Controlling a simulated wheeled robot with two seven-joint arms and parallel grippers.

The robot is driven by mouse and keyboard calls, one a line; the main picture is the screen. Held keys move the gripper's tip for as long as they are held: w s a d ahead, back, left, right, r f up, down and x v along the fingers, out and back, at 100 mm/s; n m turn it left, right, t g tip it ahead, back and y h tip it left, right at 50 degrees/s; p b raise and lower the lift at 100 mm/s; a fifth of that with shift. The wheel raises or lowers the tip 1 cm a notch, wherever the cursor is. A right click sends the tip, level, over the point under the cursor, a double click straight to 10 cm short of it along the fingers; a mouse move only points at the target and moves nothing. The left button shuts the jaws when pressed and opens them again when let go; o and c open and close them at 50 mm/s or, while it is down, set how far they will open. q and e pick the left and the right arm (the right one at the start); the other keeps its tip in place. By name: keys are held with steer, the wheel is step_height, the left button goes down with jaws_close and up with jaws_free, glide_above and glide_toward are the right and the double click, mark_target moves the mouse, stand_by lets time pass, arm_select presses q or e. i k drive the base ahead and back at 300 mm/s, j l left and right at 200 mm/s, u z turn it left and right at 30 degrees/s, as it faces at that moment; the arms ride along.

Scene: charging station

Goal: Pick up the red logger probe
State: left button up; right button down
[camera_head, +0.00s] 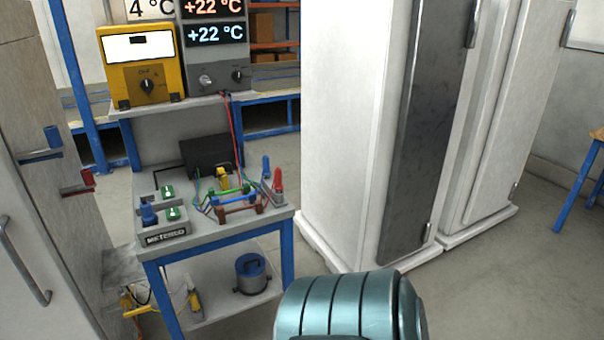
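A red probe-like piece (277,180) stands upright at the right edge of the grey cart top (262,220), in a small grey holder. A blue piece (266,167) stands just behind it. A red wire (235,135) runs down from the display unit towards the cart top. Another red piece (88,180) sits on a bracket at the left cabinet, below a blue one (53,137). I cannot tell for sure which red piece is the logger probe. Neither gripper is in view. A teal rounded part of my own body fills the bottom middle.
The cart top also holds a grey box (163,235) with green switches, coloured wires on a small rack (235,203) and a black case (208,155). A yellow meter (143,65) stands on the upper shelf. Tall white cabinets (345,120) stand right; floor (520,270) is clear.

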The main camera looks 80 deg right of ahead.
mark_target(278, 186)
steer(key=z, duration=2.25)
